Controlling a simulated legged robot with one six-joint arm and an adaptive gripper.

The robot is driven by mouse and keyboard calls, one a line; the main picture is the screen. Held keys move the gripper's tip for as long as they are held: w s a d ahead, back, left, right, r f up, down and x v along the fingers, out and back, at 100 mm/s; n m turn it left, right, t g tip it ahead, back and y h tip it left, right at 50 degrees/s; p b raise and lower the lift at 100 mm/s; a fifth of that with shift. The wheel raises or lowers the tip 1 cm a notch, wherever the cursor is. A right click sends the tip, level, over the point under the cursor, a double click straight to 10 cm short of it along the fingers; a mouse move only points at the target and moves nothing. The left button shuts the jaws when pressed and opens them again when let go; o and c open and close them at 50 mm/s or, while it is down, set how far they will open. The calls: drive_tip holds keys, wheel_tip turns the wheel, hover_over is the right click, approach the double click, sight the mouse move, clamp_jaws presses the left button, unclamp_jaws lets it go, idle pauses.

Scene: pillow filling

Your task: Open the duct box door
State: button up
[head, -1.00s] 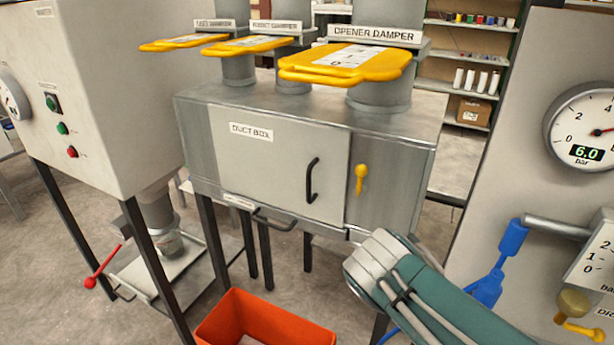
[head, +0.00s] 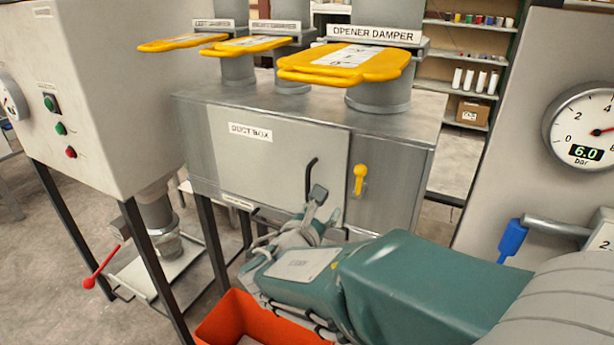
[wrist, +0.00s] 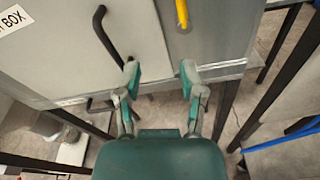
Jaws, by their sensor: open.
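The duct box door (head: 270,165) is a grey metal panel labelled "DUCT BOX" and looks shut. Its black bar handle (head: 310,178) is near its right edge, and its lower end is hidden behind my gripper in the head view. A yellow latch lever (head: 359,180) hangs downward on the panel right of the door. In the wrist view, my gripper (wrist: 160,75) is open and empty, its two fingers apart. The handle (wrist: 104,35) is up and left of the left finger. The yellow lever (wrist: 182,14) is above the gap between the fingers.
An orange bin (head: 240,320) stands below my arm. Yellow damper plates (head: 345,62) stick out above the box. A gauge panel (head: 500,130) stands close on the right, and a grey cabinet (head: 100,90) on the left.

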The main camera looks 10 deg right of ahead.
sight(307, 178)
drive_tip(key=w+a+n+t+y, duration=0.2)
drive_tip(key=a+n+t, duration=0.1)
drive_tip(key=a+n, duration=0.25)
drive_tip(key=shift+m, duration=0.45)
drive_tip(key=x, duration=1.1)
drive_tip(key=shift+f, duration=0.25)
clamp_jaws()
